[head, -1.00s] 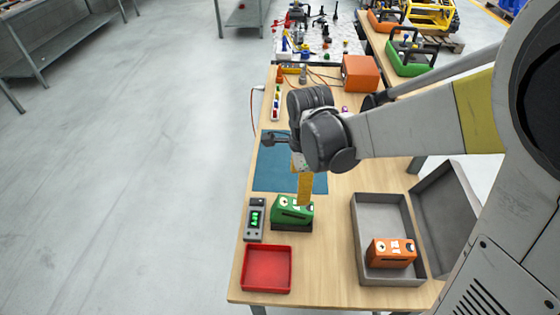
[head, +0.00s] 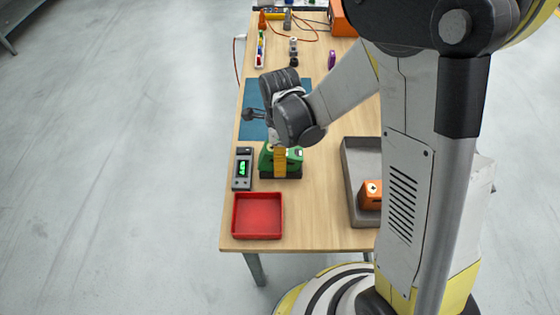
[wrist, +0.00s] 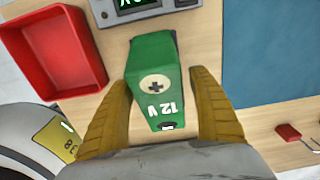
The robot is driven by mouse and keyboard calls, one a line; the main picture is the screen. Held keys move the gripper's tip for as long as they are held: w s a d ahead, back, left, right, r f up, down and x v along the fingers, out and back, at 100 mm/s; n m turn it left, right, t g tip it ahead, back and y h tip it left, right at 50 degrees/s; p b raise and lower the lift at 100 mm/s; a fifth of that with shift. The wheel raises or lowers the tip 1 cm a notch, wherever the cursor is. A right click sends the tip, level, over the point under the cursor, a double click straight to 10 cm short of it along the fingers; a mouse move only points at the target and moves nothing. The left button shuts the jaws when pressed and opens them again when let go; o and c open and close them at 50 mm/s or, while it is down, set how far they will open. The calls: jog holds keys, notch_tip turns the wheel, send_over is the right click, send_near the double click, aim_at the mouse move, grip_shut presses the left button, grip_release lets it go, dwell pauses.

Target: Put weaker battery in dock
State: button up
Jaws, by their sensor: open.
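A green battery (wrist: 152,75) marked 12 V with a plus sign lies between the two yellow fingers of my gripper (wrist: 163,88) in the wrist view. The fingers are open, one on each side of it, with gaps visible. An orange battery (head: 370,194) lies in a grey tray (head: 362,154) at the right, partly hidden by my arm. I cannot tell for sure which thing is the dock.
A meter (head: 243,168) with a green display, its digits unclear, stands left of the green battery. A red tray (head: 258,216) is at the table's near corner. A blue mat (head: 252,122) lies behind. Bare wood is free between the green battery and grey tray.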

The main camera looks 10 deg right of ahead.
jog(key=shift+f, duration=0.45)
jog(key=shift+r, duration=0.1)
jog(key=c, duration=1.5)
jog(key=shift+r, duration=0.1)
